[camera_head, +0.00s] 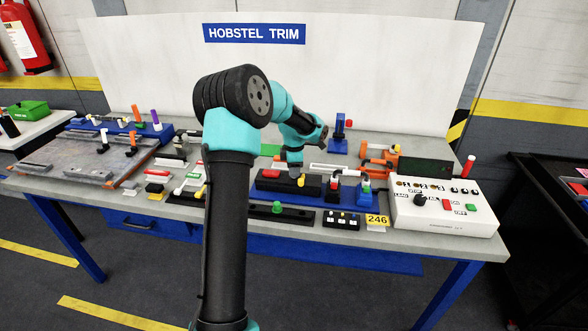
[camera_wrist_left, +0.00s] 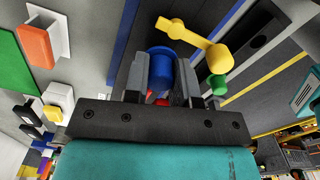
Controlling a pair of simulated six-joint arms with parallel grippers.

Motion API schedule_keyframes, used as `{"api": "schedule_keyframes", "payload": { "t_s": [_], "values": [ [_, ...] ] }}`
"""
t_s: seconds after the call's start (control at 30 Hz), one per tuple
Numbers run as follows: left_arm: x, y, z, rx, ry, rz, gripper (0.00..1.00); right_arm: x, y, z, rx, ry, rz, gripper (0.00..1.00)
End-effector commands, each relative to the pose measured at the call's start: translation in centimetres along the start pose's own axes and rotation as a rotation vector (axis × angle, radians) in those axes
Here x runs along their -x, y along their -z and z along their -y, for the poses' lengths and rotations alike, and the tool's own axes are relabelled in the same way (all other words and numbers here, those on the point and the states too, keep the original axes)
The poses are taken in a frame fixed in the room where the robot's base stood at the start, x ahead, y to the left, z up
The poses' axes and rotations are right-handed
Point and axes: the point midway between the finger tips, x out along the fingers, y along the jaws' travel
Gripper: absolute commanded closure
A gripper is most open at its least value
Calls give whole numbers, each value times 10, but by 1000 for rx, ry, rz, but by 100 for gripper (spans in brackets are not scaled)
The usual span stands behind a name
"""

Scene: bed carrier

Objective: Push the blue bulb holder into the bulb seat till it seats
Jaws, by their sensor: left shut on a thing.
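My left gripper (camera_wrist_left: 161,82) is shut on the blue bulb holder (camera_wrist_left: 160,68), which sits between its two dark fingers in the left wrist view. A little red shows below the holder between the fingers. In the head view my left wrist hides the holder and most of the gripper (camera_head: 297,174), low over the black block (camera_head: 271,184) on the blue base. I cannot make out the bulb seat, or whether the holder touches it. My right gripper is not in view.
A yellow lever-shaped part (camera_wrist_left: 195,42) lies close beyond the fingers, with a green knob (camera_wrist_left: 217,84) beside it. A black strip with a green knob (camera_head: 277,207) lies in front. The white control box (camera_head: 440,212) stands at the right. Several small fixtures crowd the bench.

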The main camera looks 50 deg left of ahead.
Motion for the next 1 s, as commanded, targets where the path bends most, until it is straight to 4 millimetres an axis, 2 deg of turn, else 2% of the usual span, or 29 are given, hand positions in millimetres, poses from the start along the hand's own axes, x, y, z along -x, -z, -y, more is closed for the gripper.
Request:
{"api": "schedule_keyframes", "payload": {
  "t_s": [0.43,0.47,0.7,0.77,1.0],
  "values": [
    [-9,0,0,0,0,0,98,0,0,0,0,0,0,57],
    [-9,0,0,0,-1,0,72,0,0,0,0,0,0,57],
    [-8,0,0,0,0,0,49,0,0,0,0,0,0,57],
    [-8,0,0,0,0,0,45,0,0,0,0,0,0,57],
    [-8,0,0,0,0,0,45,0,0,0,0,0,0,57]
  ]
}}
